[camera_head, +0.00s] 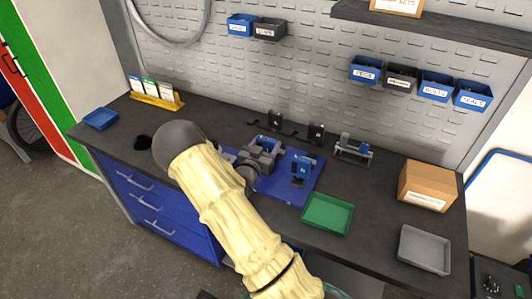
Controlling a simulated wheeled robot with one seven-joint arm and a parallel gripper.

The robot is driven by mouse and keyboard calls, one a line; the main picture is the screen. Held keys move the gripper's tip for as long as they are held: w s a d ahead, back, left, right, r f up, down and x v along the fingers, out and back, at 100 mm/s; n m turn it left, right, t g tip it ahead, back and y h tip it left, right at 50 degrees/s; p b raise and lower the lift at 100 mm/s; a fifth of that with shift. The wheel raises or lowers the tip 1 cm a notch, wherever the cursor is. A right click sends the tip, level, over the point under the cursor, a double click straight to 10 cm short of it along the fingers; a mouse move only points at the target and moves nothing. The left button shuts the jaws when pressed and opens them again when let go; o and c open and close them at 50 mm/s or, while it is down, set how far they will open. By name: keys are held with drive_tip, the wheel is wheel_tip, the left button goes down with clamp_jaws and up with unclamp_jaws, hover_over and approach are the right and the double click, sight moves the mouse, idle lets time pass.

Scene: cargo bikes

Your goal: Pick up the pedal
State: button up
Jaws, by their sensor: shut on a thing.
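My cream-sleeved arm crosses the middle of the view and hides part of the bench and the left side of the blue mat (312,188). My gripper (265,150) shows only in part as small grey pieces at the right of the arm, over the mat's left half. It is shut on a small part that seems to be the pedal. The pedal's outline is too small and covered to make out, and I cannot tell whether it touches the mat. A blue and dark clamp-like fixture (300,168) stands on the mat, right of the gripper.
A green tray (328,226), a grey tray (424,262) and a cardboard box (428,197) are at the right. A metal stand (352,150) is behind the mat. A blue tray (100,119), yellow holder (157,101) and black object (143,142) are at the left. Bins hang on the wall.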

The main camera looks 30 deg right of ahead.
wheel_tip(320, 180, up, 6)
drive_tip(key=shift+r+b, duration=0.2)
drive_tip(key=shift+b, duration=0.25)
idle(0.5)
wheel_tip(320, 180, up, 10)
drive_tip(key=p, duration=1)
